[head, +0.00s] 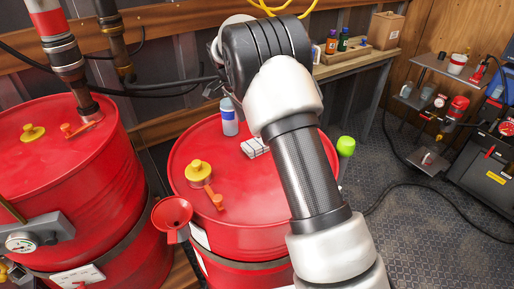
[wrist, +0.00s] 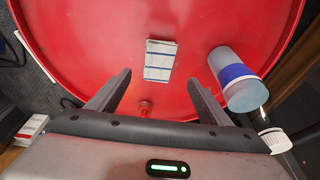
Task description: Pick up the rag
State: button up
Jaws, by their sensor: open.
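The rag (head: 255,147) is a small folded white cloth with dark stripes. It lies flat on top of the red drum (head: 240,190) in the head view, partly hidden by my arm. In the wrist view the rag (wrist: 160,61) lies beyond the fingertips, roughly centred between them. My gripper (wrist: 158,88) is open and empty, its two fingers spread apart, and it does not touch the rag. In the head view my arm hides most of the gripper.
A bottle with a blue band (wrist: 240,80) stands close to the right finger. A yellow cap (head: 198,171) and an orange valve (head: 214,197) are on the drum's lid. A red funnel (head: 172,214) hangs at its left. Another red drum (head: 60,150) stands left.

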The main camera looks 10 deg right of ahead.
jog(key=x, duration=0.9)
jog(key=shift+s+d, duration=0.1)
jog(key=shift+s, duration=0.05)
jog(key=c, duration=1.1)
